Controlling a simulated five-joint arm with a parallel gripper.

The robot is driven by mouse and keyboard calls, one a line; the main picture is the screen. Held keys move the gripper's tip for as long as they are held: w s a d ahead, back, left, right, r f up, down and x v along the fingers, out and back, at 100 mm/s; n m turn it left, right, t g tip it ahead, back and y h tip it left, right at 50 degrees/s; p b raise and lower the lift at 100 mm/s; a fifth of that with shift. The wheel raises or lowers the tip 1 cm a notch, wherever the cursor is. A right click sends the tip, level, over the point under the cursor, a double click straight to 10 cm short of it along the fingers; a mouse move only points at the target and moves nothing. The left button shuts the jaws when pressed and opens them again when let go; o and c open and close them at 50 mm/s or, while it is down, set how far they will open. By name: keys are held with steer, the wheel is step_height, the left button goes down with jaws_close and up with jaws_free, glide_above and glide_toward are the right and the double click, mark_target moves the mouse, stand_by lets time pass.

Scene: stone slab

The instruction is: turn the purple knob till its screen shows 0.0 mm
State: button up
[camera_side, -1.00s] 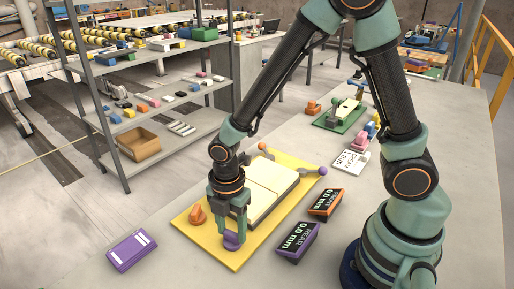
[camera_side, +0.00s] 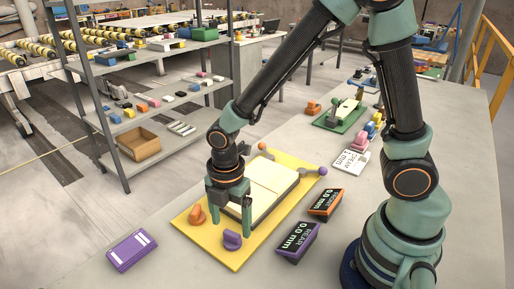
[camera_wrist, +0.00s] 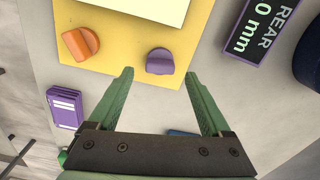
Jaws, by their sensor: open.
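The purple knob (camera_side: 232,240) sits at the near corner of the yellow board (camera_side: 210,250); it also shows in the wrist view (camera_wrist: 160,61). The purple-framed screen (camera_side: 297,241) beside the board reads REAR 0.0 mm in the side view; the wrist view shows only part of it (camera_wrist: 254,28). My gripper (camera_side: 231,230) is open and empty. Its fingers are apart from the knob, above and behind it in the side view. In the wrist view the knob lies just beyond and between the fingertips (camera_wrist: 159,75).
An orange knob (camera_side: 196,215) is on the same board, left of my gripper. An orange-framed screen (camera_side: 326,204) stands behind the purple one. A purple box (camera_side: 131,250) with white stripes lies left of the board. Bare slab lies between box and board.

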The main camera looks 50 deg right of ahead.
mark_target(232, 233)
step_height(232, 233, up, 10)
steer(key=shift+f, duration=0.25)
stand_by(0.3)
steer(key=s+d+r+m+t, duration=0.2)
steer(key=d+r+m+t, duration=0.3)
steer(key=m, duration=1.5)
steer(key=d+r, duration=0.4)
steer(key=d, duration=0.3)
steer(key=shift+s+r+t, duration=0.15)
steer(key=shift+s+t, duration=0.1)
steer(key=shift+t, duration=0.05)
